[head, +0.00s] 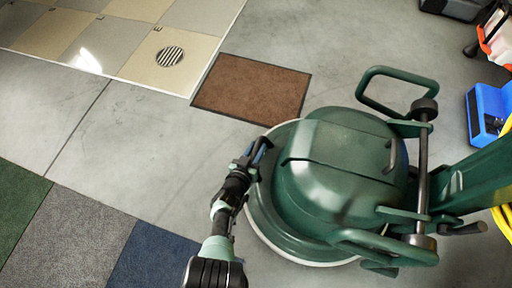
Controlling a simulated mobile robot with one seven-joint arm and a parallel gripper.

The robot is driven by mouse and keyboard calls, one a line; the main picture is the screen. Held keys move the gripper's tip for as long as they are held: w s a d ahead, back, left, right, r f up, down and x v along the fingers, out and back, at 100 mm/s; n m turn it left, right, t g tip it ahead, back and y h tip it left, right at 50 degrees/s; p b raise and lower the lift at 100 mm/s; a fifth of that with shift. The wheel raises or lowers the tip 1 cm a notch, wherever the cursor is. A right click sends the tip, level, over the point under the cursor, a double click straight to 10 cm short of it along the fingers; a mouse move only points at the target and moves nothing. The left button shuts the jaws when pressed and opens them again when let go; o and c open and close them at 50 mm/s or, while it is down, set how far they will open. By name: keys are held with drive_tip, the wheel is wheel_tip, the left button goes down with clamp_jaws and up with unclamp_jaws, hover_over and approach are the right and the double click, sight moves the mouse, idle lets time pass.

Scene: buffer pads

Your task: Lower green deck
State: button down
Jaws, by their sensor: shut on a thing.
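The green deck (345,160) is the domed housing of a floor machine, right of centre in the head view. A pale rim (290,252) shows along its lower left edge. Whether the deck is tilted or flat to the floor is hard to tell from above. My gripper (262,149) is at the deck's left edge, with its jaws shut on what seems to be the edge of the green deck. The exact contact is small and partly hidden by the gripper.
A brown mat (252,87) lies just behind the deck. Green, grey and blue carpet squares (75,232) lie at lower left. A blue box (488,112) stands at the right edge. The grey floor (140,130) left of the deck is clear.

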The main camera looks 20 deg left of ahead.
drive_tip(key=shift+s+d+f, duration=0.2)
drive_tip(key=shift+f, duration=0.2)
drive_tip(key=c, duration=0.7)
unclamp_jaws()
drive_tip(key=shift+o, duration=0.2)
drive_tip(key=shift+r, duration=0.1)
drive_tip(key=shift+r, duration=0.1)
drive_tip(key=shift+s+a+r+p, duration=0.1)
drive_tip(key=shift+s+r+p, duration=0.1)
drive_tip(key=shift+p, duration=0.2)
drive_tip(key=p+v, duration=0.9)
drive_tip(key=v, duration=0.3)
drive_tip(key=shift+s, duration=0.2)
drive_tip(key=shift+f, duration=0.1)
